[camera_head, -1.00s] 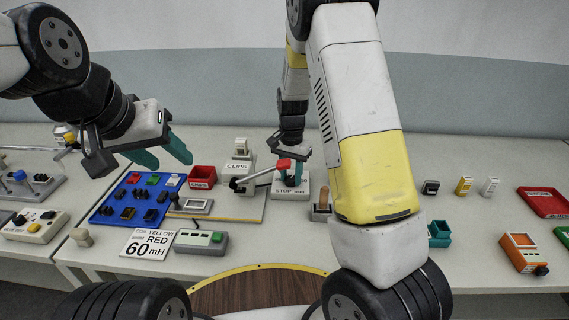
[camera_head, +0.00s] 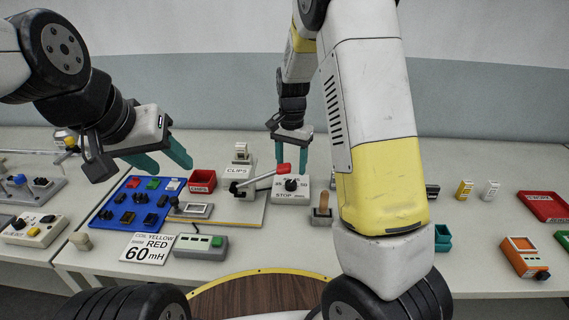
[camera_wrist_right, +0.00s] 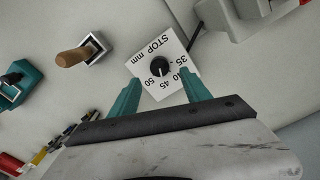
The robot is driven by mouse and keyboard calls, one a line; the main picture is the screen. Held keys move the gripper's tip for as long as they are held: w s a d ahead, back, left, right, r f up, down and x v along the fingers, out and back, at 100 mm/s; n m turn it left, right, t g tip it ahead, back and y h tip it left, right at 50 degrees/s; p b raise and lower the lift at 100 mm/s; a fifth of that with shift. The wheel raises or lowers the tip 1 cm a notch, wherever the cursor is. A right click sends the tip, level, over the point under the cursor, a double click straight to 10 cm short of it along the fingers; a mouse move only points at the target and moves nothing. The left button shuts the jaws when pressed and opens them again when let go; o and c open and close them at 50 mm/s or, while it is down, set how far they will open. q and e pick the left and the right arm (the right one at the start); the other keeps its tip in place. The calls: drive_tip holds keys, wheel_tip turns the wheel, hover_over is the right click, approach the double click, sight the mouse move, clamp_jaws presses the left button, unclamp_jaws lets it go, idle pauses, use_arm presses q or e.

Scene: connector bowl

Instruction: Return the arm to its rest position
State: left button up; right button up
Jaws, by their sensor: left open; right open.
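My right gripper (camera_head: 292,150) hangs with its teal fingers pointing down, behind and above the white stop dial box (camera_head: 291,190). In the right wrist view its two fingers (camera_wrist_right: 161,95) are spread and empty, with the box's black knob (camera_wrist_right: 159,66) seen between and beyond them. My left gripper (camera_head: 163,162) is open and empty, held above the back of the blue tray. My right upper arm (camera_head: 380,140) crosses the head view and hides part of the table.
A blue tray (camera_head: 104,212) with several connectors lies left. A red-handled lever (camera_head: 283,168) stands beside the dial box.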

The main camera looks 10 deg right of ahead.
drive_tip(key=shift+r, duration=0.85)
drive_tip(key=shift+s+r, duration=0.2)
drive_tip(key=shift+r, duration=0.15)
drive_tip(key=s+d+r+n+t+y, duration=0.2)
drive_tip(key=s+r+n+t, duration=0.1)
drive_tip(key=s+r, duration=0.8)
drive_tip(key=s+r+n+t, duration=0.3)
drive_tip(key=s+r, duration=0.3)
drive_tip(key=s, duration=0.7)
drive_tip(key=shift+d+n, duration=0.35)
drive_tip(key=shift+n, duration=0.35)
